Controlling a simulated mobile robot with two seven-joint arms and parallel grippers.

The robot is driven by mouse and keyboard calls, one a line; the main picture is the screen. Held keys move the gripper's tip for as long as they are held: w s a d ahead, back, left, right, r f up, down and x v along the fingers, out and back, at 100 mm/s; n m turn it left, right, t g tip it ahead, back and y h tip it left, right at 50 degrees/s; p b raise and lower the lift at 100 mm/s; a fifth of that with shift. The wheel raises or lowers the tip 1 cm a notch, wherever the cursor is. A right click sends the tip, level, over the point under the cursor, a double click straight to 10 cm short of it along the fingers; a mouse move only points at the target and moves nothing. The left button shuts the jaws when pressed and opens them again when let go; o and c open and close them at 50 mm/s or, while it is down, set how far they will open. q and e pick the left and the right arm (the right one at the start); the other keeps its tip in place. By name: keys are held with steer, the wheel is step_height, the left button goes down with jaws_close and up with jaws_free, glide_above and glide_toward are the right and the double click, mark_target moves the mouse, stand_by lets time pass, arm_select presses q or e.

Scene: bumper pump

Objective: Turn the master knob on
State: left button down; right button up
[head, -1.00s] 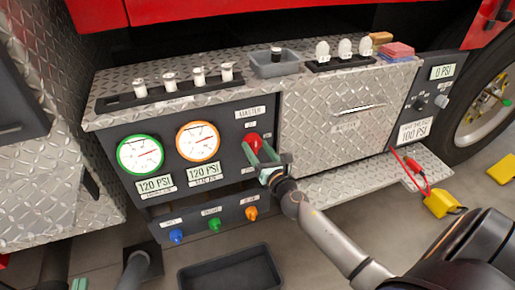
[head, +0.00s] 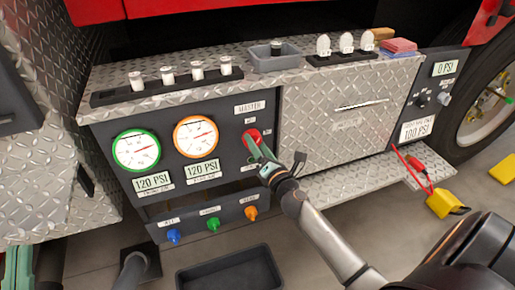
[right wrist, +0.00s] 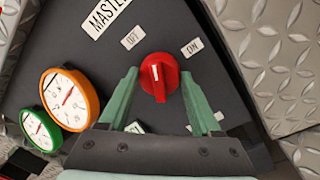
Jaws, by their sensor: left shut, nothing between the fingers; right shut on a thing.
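The red master knob (head: 252,135) is on the dark gauge panel under a MASTER label. In the right wrist view the knob (right wrist: 160,76) has a white mark that points up, between the OFF label (right wrist: 131,39) and the ON label (right wrist: 192,47). My right gripper (head: 258,147) is shut on the knob, one green finger on each side of it in the right wrist view (right wrist: 160,82). My left gripper (head: 19,266) is at the bottom left edge of the head view, shut and empty, far from the panel.
Two gauges, green-rimmed (head: 136,150) and orange-rimmed (head: 195,137), sit left of the knob. Blue (head: 173,236), green (head: 213,223) and orange (head: 251,212) knobs are below. A dark bin (head: 230,270) lies on the floor. A diamond-plate drawer (head: 340,125) is at the right.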

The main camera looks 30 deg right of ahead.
arm_select(q)
steer(key=s+r+m+h+b, duration=0.1)
steer(key=s+r+m+h, duration=0.2)
steer(key=s+r+h, duration=0.1)
steer(key=shift+d+r+m+h, duration=0.3)
steer(key=shift+m+h, duration=0.1)
steer(key=shift+h, duration=0.1)
arm_select(e)
steer(key=m, duration=0.4)
steer(key=m+h, duration=0.1)
steer(key=m, duration=0.7)
steer(key=shift+a+f+m, duration=0.1)
steer(key=shift+f+m, duration=0.15)
steer(key=shift+m, duration=0.15)
steer(key=o, duration=1.4)
steer(key=shift+c, duration=0.2)
arm_select(q)
steer(key=shift+s+a, duration=0.1)
arm_select(e)
steer(key=shift+s, duration=0.2)
